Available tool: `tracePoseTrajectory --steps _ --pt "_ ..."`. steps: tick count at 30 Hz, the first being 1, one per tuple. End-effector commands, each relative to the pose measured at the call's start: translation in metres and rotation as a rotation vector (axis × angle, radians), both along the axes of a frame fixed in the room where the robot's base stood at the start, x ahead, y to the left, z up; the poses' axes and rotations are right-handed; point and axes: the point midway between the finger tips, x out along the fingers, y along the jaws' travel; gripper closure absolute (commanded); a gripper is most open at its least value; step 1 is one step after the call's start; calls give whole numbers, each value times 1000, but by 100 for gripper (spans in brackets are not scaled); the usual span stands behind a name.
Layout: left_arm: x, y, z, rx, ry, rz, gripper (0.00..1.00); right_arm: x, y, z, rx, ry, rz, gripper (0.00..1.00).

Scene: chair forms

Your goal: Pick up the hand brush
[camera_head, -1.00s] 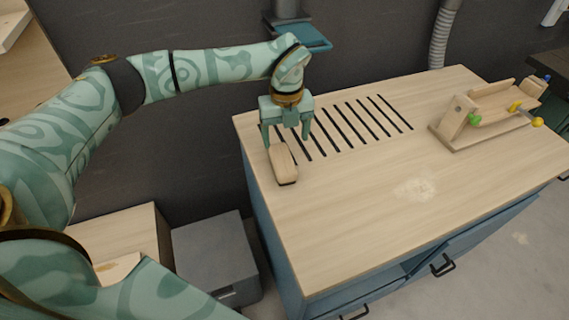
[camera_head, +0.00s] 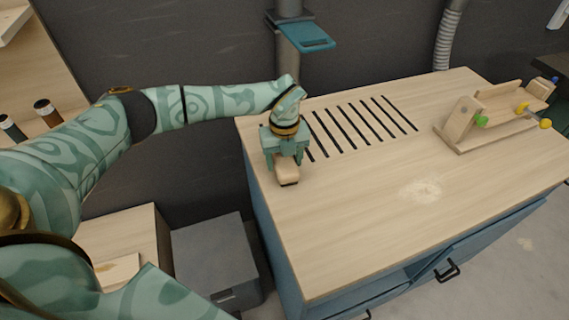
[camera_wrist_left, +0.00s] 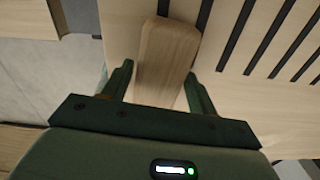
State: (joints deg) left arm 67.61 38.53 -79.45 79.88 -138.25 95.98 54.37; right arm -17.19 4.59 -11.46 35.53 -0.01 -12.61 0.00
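The hand brush (camera_head: 287,174) lies on the wooden bench top near its left edge, beside the dark slots. Its pale wooden back also shows in the left wrist view (camera_wrist_left: 167,55), lying between the fingers. My left gripper (camera_head: 285,160) is over the brush from above. In the left wrist view the left gripper (camera_wrist_left: 160,85) is open, one finger on each side of the brush, with a small gap visible at the sides. The brush's bristles are mostly hidden. My right gripper is not in any view.
The bench top (camera_head: 350,210) is largely clear, with a pale dusty patch at the right middle. A wooden jig (camera_head: 490,115) with green and yellow knobs stands at the back right. A grey box (camera_head: 215,262) is on the floor left of the bench.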

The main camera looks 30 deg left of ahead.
Motion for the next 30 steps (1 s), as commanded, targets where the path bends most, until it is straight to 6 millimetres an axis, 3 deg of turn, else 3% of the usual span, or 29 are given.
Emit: tracePoseTrajectory --steps 1,3,4,13,17,21,30 --pt "0 0 0 0 0 0 56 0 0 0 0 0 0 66" --pt "0 0 0 0 0 0 76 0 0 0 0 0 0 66" --pt "0 0 0 0 0 0 77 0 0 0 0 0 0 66" --pt "0 0 2 0 0 -1 77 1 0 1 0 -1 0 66" --pt "1 0 12 0 -3 -2 77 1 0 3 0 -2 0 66" --pt "1 0 36 3 -3 -1 77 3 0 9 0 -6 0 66" --pt "-57 -26 100 2 -1 -7 77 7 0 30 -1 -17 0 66"
